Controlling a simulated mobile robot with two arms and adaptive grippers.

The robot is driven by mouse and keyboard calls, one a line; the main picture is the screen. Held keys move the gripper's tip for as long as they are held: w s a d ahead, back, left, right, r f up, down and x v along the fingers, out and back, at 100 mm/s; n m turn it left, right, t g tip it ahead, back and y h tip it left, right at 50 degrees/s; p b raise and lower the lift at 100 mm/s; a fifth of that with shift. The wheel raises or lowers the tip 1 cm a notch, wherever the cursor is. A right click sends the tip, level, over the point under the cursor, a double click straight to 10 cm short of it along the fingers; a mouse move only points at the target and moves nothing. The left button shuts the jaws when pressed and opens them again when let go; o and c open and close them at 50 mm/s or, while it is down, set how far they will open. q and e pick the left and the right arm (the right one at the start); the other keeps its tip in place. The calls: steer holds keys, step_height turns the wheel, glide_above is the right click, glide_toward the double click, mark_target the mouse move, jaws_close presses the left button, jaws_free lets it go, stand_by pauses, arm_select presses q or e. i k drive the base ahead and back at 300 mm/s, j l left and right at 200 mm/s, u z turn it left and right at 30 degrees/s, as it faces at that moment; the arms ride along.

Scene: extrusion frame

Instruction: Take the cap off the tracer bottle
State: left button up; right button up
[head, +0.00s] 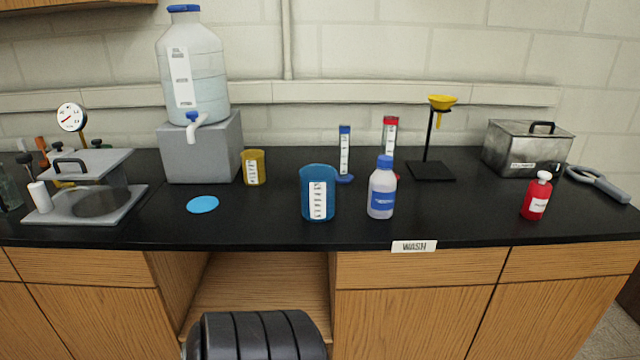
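Two capped bottles stand upright on the black bench top in the head view, and their label text is too small to read. One is a small red bottle (535,199) with a white cap (544,176) and a pale label, at the right. The other is a clear bottle (381,205) with a blue cap (385,161) and a blue label, near the middle. I cannot tell from the labels which is the tracer bottle. Both caps are on. Neither of my grippers is in view.
A blue beaker (318,178) stands left of the clear bottle. Behind are two graduated cylinders (345,153) (390,140) and a yellow funnel (442,102) on a stand.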

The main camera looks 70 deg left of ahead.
mark_target(383, 182)
steer(key=u, duration=1.95)
steer(key=i+l+u, duration=0.15)
steer(key=l+u, duration=0.25)
steer(key=l, duration=0.3)
steer(key=l+u, duration=0.35)
steer(key=l, duration=0.4)
steer(key=i, duration=0.05)
